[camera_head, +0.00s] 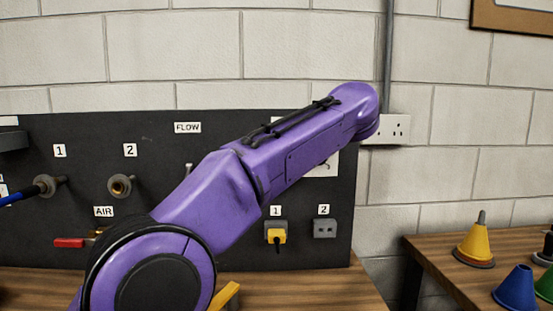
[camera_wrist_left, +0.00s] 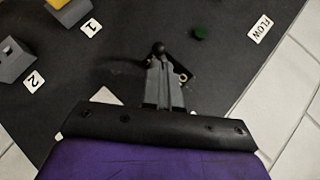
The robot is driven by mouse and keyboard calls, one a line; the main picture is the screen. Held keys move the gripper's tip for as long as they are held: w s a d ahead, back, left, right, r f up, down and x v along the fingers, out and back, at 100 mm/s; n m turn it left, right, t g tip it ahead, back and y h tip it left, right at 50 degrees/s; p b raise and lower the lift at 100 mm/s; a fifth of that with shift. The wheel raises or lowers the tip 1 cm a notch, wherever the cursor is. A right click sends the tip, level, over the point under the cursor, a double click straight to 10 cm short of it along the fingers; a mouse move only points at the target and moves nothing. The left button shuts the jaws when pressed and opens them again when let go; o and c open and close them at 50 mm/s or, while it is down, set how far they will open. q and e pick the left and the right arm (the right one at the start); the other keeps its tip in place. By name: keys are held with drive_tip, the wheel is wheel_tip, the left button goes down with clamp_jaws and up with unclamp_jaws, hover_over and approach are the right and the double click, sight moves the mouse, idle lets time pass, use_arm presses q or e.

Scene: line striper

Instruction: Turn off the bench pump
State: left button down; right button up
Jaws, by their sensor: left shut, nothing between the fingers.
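My left arm crosses the head view from lower left to upper right, and its gripper is hidden there. In the left wrist view my left gripper (camera_wrist_left: 162,62) is shut and empty, in front of the dark panel. A small black ball-ended part (camera_wrist_left: 158,47) shows right at the fingertips; I cannot tell whether they touch. A white plate (camera_head: 325,166) on the panel is partly covered by my arm. A yellow plug (camera_head: 277,236) sits in socket 1, and grey socket 2 (camera_head: 325,229) is empty. No pump body can be made out. My right gripper is not in view.
The dark panel (camera_head: 335,120) stands behind a wooden bench (camera_head: 320,290). It carries brass fittings (camera_head: 120,186), a red lever (camera_head: 70,243) and a FLOW label (camera_head: 187,128). A green round part (camera_wrist_left: 200,33) shows in the wrist view. Cones (camera_head: 475,245) stand on a right-hand table.

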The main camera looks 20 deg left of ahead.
use_arm(q)
drive_tip(key=shift+s+r+p, duration=0.15)
drive_tip(key=shift+r+p, duration=0.45)
drive_tip(key=shift+r, duration=0.3)
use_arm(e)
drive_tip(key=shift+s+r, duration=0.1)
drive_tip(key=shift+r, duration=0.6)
use_arm(q)
drive_tip(key=f+p+v, duration=0.1)
drive_tip(key=p+v, duration=0.2)
drive_tip(key=v, duration=0.6)
drive_tip(key=shift+s+d, duration=0.55)
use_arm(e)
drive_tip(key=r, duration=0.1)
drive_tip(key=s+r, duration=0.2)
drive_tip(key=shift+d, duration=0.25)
use_arm(q)
drive_tip(key=shift+d, duration=0.1)
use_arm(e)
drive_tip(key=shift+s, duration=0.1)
